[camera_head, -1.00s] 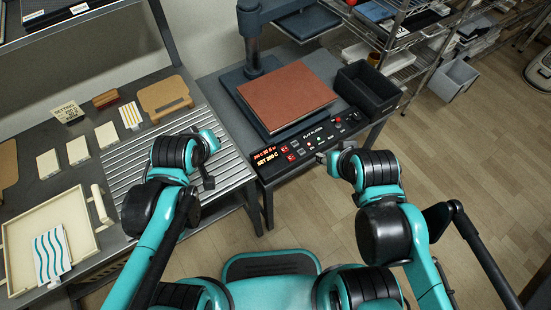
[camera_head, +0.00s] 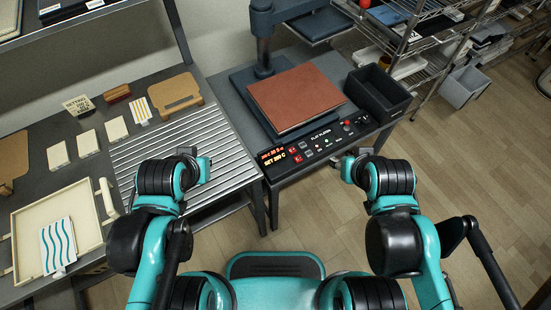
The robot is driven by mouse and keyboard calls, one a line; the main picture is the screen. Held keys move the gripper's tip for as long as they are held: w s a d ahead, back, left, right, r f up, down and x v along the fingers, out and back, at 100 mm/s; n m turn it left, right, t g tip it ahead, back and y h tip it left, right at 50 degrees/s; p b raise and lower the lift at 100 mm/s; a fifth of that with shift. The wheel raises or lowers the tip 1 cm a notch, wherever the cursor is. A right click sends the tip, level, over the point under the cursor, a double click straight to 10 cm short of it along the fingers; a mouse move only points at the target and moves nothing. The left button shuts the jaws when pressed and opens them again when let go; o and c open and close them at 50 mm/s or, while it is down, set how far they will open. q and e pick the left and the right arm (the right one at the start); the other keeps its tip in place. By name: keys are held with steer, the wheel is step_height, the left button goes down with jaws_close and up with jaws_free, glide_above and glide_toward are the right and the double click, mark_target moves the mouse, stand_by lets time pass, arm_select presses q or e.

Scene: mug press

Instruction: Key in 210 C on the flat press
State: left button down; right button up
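The flat press stands on the dark bench at centre, with a brown platen pad (camera_head: 295,98) on its base and a black control panel (camera_head: 318,140) along its front edge. The panel's display (camera_head: 272,162) glows with red and orange text; the lower line seems to read "SET 2.. C", its digits too small to be sure. Small red and pale buttons (camera_head: 296,157) sit right of it. My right gripper (camera_head: 346,153) is just in front of the panel's right half, its fingers too small to judge. My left gripper (camera_head: 203,170) is over the slatted rack's front, apart from the panel.
A slatted metal rack (camera_head: 185,145) lies left of the press. A cream tray (camera_head: 95,232) with a wavy-striped sheet is at far left. A setting card (camera_head: 78,105) stands behind several pale tiles. A black bin (camera_head: 378,90) is right of the press.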

jaws_close()
stand_by(1.3)
